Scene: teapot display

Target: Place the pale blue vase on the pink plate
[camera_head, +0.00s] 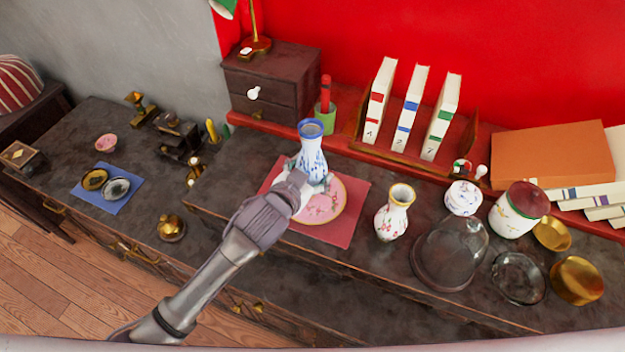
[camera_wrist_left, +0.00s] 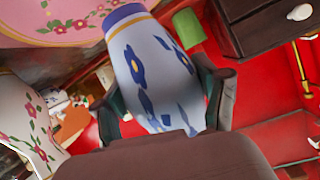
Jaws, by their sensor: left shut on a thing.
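The pale blue vase (camera_head: 312,152), white with blue flowers and a blue rim, is upright in the head view. My left gripper (camera_head: 312,181) is shut on its lower body. In the left wrist view the vase (camera_wrist_left: 155,65) stands between the two fingers. The pink plate (camera_head: 326,209), with flowers and a gold rim, lies on a red mat (camera_head: 353,200). The vase is at the plate's back edge in the head view; whether its base touches the plate cannot be told. My forearm and hand hide the plate's left part. The right gripper is not in view.
A flowered vase (camera_head: 391,220) stands right of the mat, with a glass dome (camera_head: 449,255) and several jars and dishes beyond. Behind are a green cup (camera_head: 325,119), a dark drawer box (camera_head: 272,80) and upright books (camera_head: 411,105). Bare counter lies left of the mat.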

